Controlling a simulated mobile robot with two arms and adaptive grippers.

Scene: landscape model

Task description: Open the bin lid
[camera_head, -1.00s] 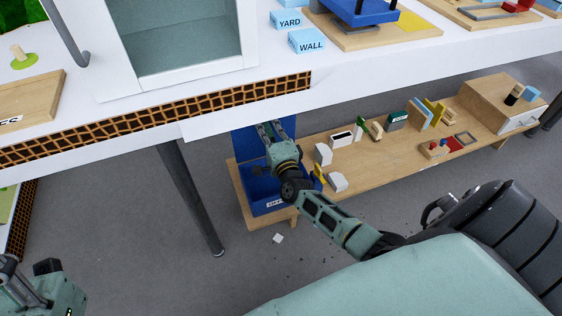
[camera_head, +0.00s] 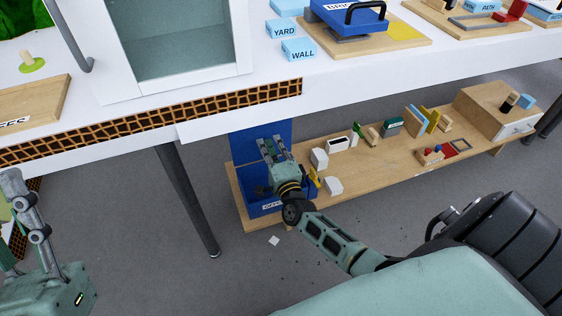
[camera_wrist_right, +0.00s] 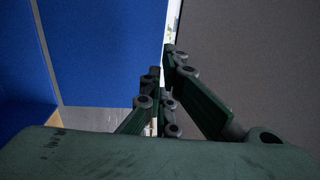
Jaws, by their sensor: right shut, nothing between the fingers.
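The blue bin (camera_head: 256,208) stands on the left end of the low wooden shelf, with a white label on its front. Its blue lid (camera_head: 281,130) stands upright at the back, so the bin is open at the top; the table edge cuts off the view above. My right gripper (camera_head: 271,143) is shut and empty, in front of the lid. Whether it touches the lid is unclear. In the right wrist view, a large blue panel (camera_wrist_right: 100,50) fills the left, beside the gripper's fingers (camera_wrist_right: 160,78). My left gripper (camera_head: 15,180) is at the left edge, its jaws unclear.
The white table (camera_head: 215,122) overhangs the bin, and its grey leg (camera_head: 185,198) stands to the left. The wooden shelf (camera_head: 385,165) carries white blocks, small coloured pieces and a wooden drawer box (camera_head: 497,112). A small white piece (camera_head: 274,240) lies on the floor.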

